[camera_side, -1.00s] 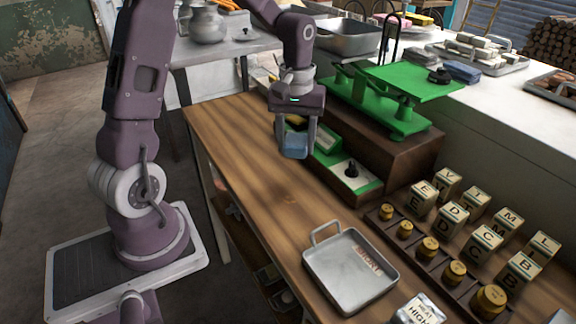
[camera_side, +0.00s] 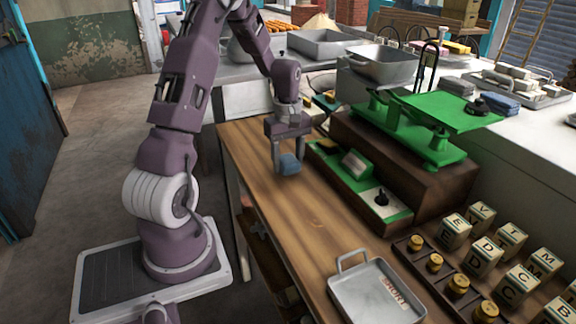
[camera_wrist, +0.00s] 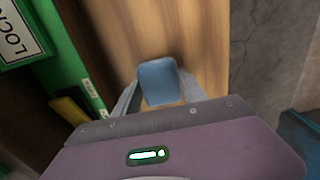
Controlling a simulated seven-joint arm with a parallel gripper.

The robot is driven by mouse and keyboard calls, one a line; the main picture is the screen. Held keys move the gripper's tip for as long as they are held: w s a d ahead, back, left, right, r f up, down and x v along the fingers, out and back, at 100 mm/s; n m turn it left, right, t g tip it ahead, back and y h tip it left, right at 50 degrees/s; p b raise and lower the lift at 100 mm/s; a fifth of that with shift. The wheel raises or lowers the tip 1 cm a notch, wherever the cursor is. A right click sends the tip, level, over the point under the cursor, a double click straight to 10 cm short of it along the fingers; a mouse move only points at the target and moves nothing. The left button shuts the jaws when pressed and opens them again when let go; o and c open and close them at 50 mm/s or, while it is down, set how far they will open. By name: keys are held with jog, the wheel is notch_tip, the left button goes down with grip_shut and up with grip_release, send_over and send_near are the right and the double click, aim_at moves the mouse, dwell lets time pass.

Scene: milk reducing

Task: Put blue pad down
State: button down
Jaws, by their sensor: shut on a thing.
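The blue pad (camera_side: 290,164) is a small blue block between the fingers of my gripper (camera_side: 287,166), which points down over the wooden table (camera_side: 315,228). In the wrist view, the pad (camera_wrist: 158,82) sits between the two grey fingertips of my gripper (camera_wrist: 158,92), with wood grain around it and a dark shadow beside it. My gripper is shut on the pad. The pad is low over the wood, left of the green-topped control box (camera_side: 345,168). I cannot tell whether its underside touches the table.
A green scale (camera_side: 435,115) holding a metal pan (camera_side: 380,70) stands at the right. A metal tray (camera_side: 372,298) lies in front, beside a rack of brass weights (camera_side: 435,262) and lettered blocks (camera_side: 485,253). The wood between pad and tray is clear.

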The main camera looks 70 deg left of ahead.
aim_at(288, 159)
jog(key=shift+f, duration=0.65)
jog(key=shift+f, duration=0.15)
jog(key=c, duration=0.6)
grip_release()
jog(key=shift+c, duration=0.2)
notch_tip(288, 159, up, 12)
jog(key=shift+f, duration=0.1)
jog(key=s+d+r+m+t, duration=0.2)
jog(key=d+r+m, duration=0.4)
jog(key=d, duration=0.5)
jog(key=s+d+r+m+t, duration=0.3)
jog(key=s+d+m, duration=0.9)
jog(key=s+d, duration=0.2)
jog(key=shift+d+t, duration=0.3)
jog(key=shift+d, duration=0.3)
